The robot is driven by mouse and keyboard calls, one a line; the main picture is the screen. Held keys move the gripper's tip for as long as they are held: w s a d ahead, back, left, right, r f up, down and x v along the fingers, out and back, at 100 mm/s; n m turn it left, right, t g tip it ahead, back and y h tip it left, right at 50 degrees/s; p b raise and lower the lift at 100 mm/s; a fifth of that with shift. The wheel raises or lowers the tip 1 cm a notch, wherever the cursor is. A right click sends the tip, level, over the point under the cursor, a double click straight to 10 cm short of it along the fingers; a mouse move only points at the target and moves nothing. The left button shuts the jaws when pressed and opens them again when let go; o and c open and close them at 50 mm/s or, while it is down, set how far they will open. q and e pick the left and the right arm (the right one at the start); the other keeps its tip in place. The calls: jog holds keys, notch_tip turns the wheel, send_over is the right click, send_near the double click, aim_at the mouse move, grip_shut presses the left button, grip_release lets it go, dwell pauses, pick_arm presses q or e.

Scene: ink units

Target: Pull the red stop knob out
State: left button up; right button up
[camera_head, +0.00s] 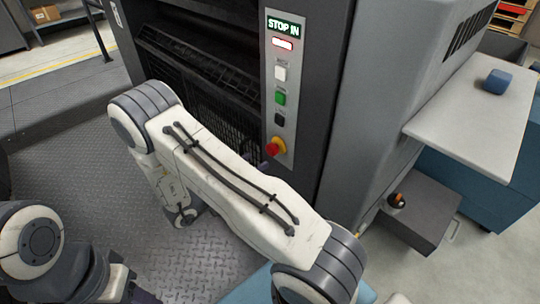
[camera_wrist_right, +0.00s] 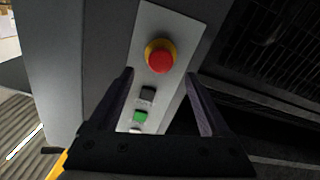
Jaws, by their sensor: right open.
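The red stop knob (camera_head: 272,149) sits in a yellow collar low on the grey control panel (camera_head: 269,60) of the dark machine. The panel's small display reads "STOP IN". My right gripper (camera_wrist_right: 160,76) is open and empty, with one finger on each side of the knob's line; I see no contact. In the head view my right forearm hides most of this gripper. My left arm shows at the lower left, its gripper out of view.
White, green (camera_head: 280,98) and black buttons line the panel above the knob. A pale shelf (camera_head: 450,130) with a blue block (camera_head: 497,81) juts out at right. A dark grey box (camera_head: 425,210) stands below it. Metal tread floor (camera_head: 80,170) is clear at left.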

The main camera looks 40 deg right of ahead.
aim_at(269, 151)
jog(key=d, duration=0.2)
jog(key=d+b, duration=0.1)
jog(key=d, duration=0.3)
jog(key=shift+w+f, duration=0.15)
jog(key=shift+w, duration=0.1)
jog(key=shift+w+d+b, duration=0.1)
jog(key=shift+d+b, duration=0.25)
jog(key=shift+d, duration=0.35)
grip_shut()
